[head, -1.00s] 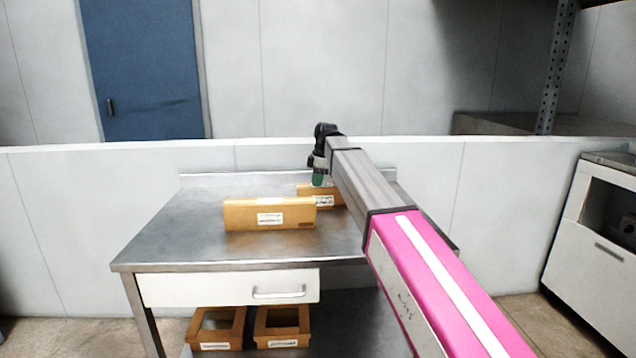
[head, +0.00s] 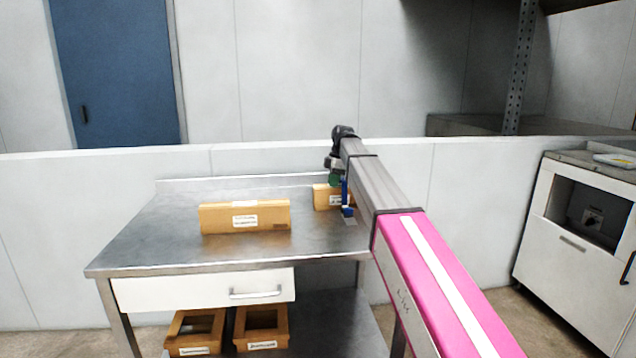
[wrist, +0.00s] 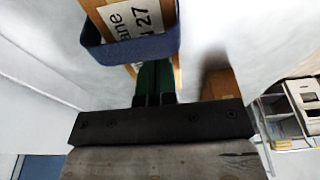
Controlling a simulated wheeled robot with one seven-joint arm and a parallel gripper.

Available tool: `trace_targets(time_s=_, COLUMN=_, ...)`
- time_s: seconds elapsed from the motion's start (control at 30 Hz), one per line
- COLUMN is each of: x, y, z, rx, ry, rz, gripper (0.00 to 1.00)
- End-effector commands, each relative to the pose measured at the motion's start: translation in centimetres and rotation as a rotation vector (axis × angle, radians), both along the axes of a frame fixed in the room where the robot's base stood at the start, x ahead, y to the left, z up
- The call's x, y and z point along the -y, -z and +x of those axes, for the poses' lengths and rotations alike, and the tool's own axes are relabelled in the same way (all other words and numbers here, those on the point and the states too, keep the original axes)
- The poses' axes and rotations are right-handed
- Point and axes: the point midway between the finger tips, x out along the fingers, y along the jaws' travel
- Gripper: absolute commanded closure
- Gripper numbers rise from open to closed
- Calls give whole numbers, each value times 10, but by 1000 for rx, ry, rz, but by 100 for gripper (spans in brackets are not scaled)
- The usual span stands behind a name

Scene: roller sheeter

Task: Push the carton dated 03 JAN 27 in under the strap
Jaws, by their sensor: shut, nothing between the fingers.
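A tan carton with a white label (head: 322,197) stands towards the back right of the steel table, partly hidden by my arm. In the wrist view, a carton label (wrist: 132,17) reads "ane" and "27"; the rest of its date is cut off. A blue strap (wrist: 130,48) crosses in front of that carton's lower part. Blue also shows beside the right carton in the head view (head: 347,212). My gripper (head: 335,180), with green fingers, is shut and empty close to the right carton. In the wrist view the fingers (wrist: 155,80) run up to the strap; contact cannot be told.
A longer labelled tan carton (head: 246,217) stands on the table (head: 150,245) to the left. The table's left side is bare. Two open tan boxes (head: 195,333) sit below the drawer (head: 205,288). A low wall (head: 90,190) stands behind. A white cabinet (head: 570,220) is at the right.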

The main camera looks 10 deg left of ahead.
Motion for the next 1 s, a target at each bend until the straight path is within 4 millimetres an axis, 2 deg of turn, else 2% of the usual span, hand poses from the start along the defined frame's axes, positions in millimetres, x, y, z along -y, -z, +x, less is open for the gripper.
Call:
trace_targets(time_s=0.03, x=16, y=10, z=1, rx=-6, ry=9, rz=-21, gripper=100)
trace_targets(time_s=0.2, x=26, y=10, z=4, rx=-6, ry=8, rz=-21, gripper=100)
trace_targets(time_s=0.57, x=26, y=9, z=4, rx=-4, ry=7, rz=-21, gripper=100)
trace_targets(time_s=0.8, x=24, y=-5, z=5, rx=-3, ry=7, rz=-18, gripper=100)
trace_targets(time_s=1.0, x=17, y=-8, z=5, rx=-3, ry=8, rz=-16, gripper=100)
